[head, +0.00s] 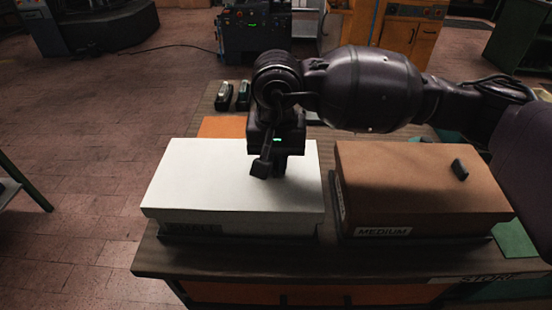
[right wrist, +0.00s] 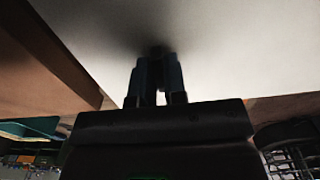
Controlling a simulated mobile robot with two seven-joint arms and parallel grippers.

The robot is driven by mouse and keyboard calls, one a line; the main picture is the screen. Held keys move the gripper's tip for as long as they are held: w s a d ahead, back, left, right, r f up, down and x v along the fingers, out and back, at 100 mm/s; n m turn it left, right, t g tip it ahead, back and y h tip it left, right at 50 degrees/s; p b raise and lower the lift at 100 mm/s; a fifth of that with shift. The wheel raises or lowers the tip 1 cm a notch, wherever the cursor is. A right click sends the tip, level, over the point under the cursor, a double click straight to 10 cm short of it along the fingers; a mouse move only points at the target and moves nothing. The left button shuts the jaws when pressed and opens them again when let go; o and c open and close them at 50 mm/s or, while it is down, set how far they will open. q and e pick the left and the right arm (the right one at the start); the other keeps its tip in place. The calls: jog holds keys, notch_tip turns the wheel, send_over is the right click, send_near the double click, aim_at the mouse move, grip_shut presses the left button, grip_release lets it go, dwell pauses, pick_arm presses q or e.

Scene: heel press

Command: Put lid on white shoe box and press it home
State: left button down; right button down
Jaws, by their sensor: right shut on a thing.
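The white lid (head: 205,180) lies over the white shoe box (head: 285,224) at the left front of the bench. Its front edge covers the upper part of the box's label, and I cannot tell whether it is fully down. My right gripper (head: 270,174) points down at the lid's top, right of its middle. It is shut on the lid's small dark handle, mostly hidden by the fingers. The right wrist view shows my right fingertips (right wrist: 157,62) close together against the white lid surface (right wrist: 230,45). My left gripper is not in view.
A brown box (head: 400,190) labelled MEDIUM, with a dark handle (head: 460,169) on its lid, stands close on the right with a narrow gap. Two small dark items (head: 233,96) lie at the bench's back left. The wooden bench (head: 235,265) has a narrow free front strip.

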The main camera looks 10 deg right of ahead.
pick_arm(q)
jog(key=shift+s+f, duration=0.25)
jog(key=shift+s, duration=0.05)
pick_arm(e)
jog(key=shift+f, duration=0.1)
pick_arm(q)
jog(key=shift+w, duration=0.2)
pick_arm(e)
jog(key=shift+f, duration=0.1)
dwell(0.4)
pick_arm(q)
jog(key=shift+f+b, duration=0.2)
jog(key=shift+b, duration=0.1)
pick_arm(e)
jog(key=shift+s, duration=0.1)
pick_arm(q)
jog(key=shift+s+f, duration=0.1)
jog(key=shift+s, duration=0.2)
pick_arm(e)
jog(key=c, duration=1.1)
grip_release()
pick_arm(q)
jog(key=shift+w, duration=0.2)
pick_arm(e)
jog(key=o, duration=0.5)
jog(key=shift+c, duration=0.2)
